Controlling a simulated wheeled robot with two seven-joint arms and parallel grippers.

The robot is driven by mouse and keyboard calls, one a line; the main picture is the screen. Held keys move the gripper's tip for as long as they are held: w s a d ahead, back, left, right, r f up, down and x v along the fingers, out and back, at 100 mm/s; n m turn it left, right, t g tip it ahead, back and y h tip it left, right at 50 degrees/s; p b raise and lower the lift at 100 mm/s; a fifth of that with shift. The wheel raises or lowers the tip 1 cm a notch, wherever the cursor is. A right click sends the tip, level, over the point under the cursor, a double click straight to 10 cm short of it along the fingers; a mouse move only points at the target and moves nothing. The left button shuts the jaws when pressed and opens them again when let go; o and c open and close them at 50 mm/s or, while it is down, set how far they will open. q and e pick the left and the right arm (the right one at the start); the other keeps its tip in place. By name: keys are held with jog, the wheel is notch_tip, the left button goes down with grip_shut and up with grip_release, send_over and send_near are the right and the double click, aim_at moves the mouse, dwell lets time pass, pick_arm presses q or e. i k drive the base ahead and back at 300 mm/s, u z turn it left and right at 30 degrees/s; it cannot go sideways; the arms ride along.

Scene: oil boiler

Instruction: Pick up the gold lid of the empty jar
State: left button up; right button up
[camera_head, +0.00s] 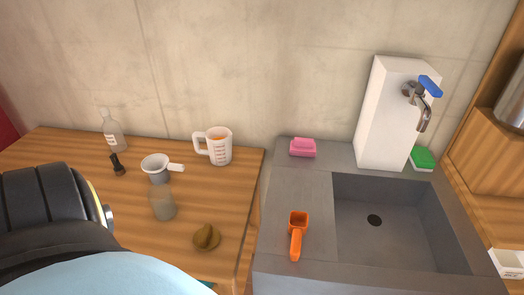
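The gold lid (206,237) lies on the wooden table near its front right part, with a small knob-like shape on top. The jar (163,204), clear and seemingly empty, stands just behind and left of the lid, apart from it. A white funnel-like cup with a handle (157,168) sits at the jar's top or just behind it; I cannot tell which. Neither of my grippers shows. A dark rounded part that looks like my own arm or body covers the lower left of the view and hides the table there.
A measuring cup (219,147), a glass bottle (114,133) and a small dark object (117,165) stand at the table's back. Right of a narrow gap, the grey sink counter (300,190) holds an orange scoop (297,236), a pink soap (303,148) and a white tap block (385,115).

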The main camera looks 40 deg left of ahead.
aim_at(207, 238)
jog(key=z, duration=1.05)
jog(key=k, duration=0.95)
jog(key=u, duration=1.7)
